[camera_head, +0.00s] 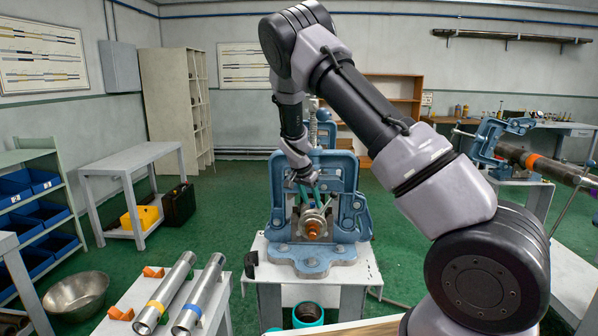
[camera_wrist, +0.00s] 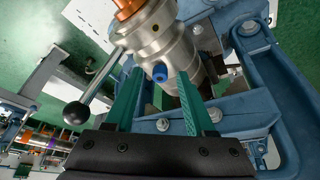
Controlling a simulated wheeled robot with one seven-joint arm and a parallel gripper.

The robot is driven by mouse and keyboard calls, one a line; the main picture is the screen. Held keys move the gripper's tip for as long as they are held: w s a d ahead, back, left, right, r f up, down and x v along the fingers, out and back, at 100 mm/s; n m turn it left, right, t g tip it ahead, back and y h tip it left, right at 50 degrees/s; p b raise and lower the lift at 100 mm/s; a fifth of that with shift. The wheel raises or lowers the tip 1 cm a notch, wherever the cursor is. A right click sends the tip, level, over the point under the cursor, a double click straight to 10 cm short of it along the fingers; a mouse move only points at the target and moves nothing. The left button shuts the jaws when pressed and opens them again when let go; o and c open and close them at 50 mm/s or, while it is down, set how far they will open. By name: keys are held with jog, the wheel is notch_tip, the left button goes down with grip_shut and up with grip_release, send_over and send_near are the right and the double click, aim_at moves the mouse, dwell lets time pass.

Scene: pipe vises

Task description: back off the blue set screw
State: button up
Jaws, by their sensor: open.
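The blue set screw (camera_wrist: 160,74) sticks out of the side of a silver cylindrical head (camera_wrist: 152,38) in the wrist view. My gripper (camera_wrist: 159,80) is open, with one green finger on each side of the screw. I cannot tell whether either finger touches it. In the head view my gripper (camera_head: 308,194) reaches down into the blue vise (camera_head: 312,256) from above, close to the silver head (camera_head: 315,217). The screw cannot be made out there.
A lever with a black ball knob (camera_wrist: 76,112) extends left from the silver head. The blue vise frame (camera_wrist: 270,80) stands close on the right. A copper-coloured pipe end (camera_head: 313,229) faces forward. Two silver pipes (camera_head: 172,290) lie on the front-left table.

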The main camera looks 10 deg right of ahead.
jog(key=shift+w+a+f+m, duration=0.15)
jog(key=shift+m, duration=0.65)
jog(key=shift+m+g+h, duration=0.3)
jog(key=shift+m+g, duration=0.2)
jog(key=shift+m, duration=0.2)
jog(key=m+g, duration=0.1)
jog(key=m, duration=0.2)
jog(key=shift+w+h, duration=0.15)
jog(key=shift+h, duration=0.15)
jog(key=m+g, duration=0.1)
jog(key=m, duration=0.3)
jog(key=shift+w+m+g, duration=0.15)
jog(key=shift+m+g, duration=0.15)
jog(key=shift+g, duration=0.1)
jog(key=m+g, duration=0.1)
jog(key=m, duration=0.2)
jog(key=shift+w, duration=0.1)
jog(key=v, duration=1.1)
jog(key=shift+d+m+y, duration=0.3)
jog(key=shift+d+y, duration=0.1)
jog(key=shift+d, duration=0.05)
jog(key=shift+w, duration=0.1)
